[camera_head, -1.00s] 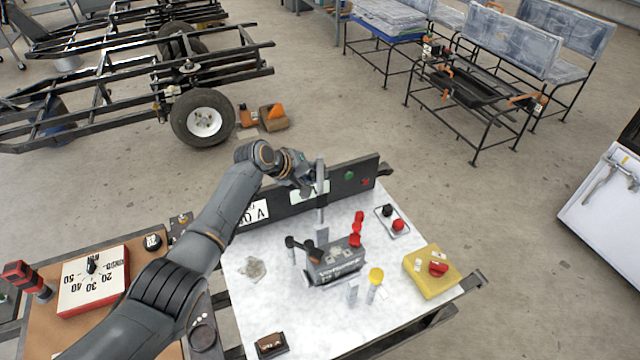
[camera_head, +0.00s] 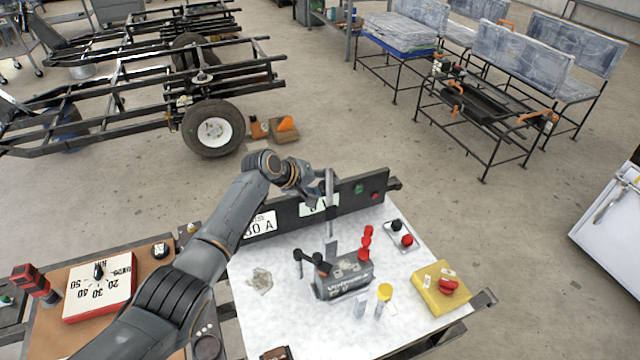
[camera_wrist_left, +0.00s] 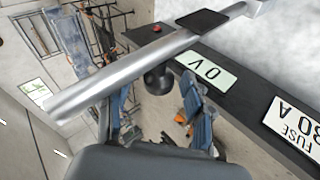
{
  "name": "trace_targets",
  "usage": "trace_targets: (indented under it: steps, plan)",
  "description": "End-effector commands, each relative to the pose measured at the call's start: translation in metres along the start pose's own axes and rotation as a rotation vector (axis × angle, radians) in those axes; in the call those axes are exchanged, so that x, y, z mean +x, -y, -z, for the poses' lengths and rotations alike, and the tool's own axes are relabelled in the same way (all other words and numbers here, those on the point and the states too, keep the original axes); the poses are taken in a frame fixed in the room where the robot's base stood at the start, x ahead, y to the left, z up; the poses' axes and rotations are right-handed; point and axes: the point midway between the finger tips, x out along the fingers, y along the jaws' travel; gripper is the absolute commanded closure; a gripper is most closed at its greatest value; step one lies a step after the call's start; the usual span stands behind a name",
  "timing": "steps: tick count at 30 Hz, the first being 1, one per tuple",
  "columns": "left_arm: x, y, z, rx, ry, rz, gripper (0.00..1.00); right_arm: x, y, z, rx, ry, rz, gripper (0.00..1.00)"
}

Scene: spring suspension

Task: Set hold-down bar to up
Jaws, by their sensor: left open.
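A long silver bar (camera_head: 330,205), which looks like the hold-down bar, rises steeply above the grey machine (camera_head: 343,282) on the white table. Its upper end is beside my left gripper (camera_head: 309,184), near the dark back panel. In the left wrist view the silver bar (camera_wrist_left: 130,72) runs diagonally across the picture close to the camera, with a flat black pad (camera_wrist_left: 203,20) near its far end. My left gripper is open. The fingertips are too small to make out in the head view, so I cannot tell whether they touch the bar. My right gripper is not in view.
The dark panel (camera_head: 285,219) with labels and buttons stands along the table's back edge. A yellow box (camera_head: 436,298) sits at right. The table's front left is mostly clear.

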Motion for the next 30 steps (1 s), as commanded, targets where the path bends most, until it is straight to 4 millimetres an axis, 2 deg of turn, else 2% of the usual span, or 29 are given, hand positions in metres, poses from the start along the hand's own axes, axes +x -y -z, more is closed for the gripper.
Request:
trace_targets:
  steps: [8, 24, 30]
  plan:
    - [-0.014, 0.001, -0.001, 0.001, 0.000, -0.002, 0.48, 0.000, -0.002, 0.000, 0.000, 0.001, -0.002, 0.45]
    - [-0.102, 0.004, 0.001, -0.001, -0.005, 0.000, 0.48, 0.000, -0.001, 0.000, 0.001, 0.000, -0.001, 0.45]
    - [-0.121, 0.004, 0.002, -0.001, -0.005, 0.000, 0.48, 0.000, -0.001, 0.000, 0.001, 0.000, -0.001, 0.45]
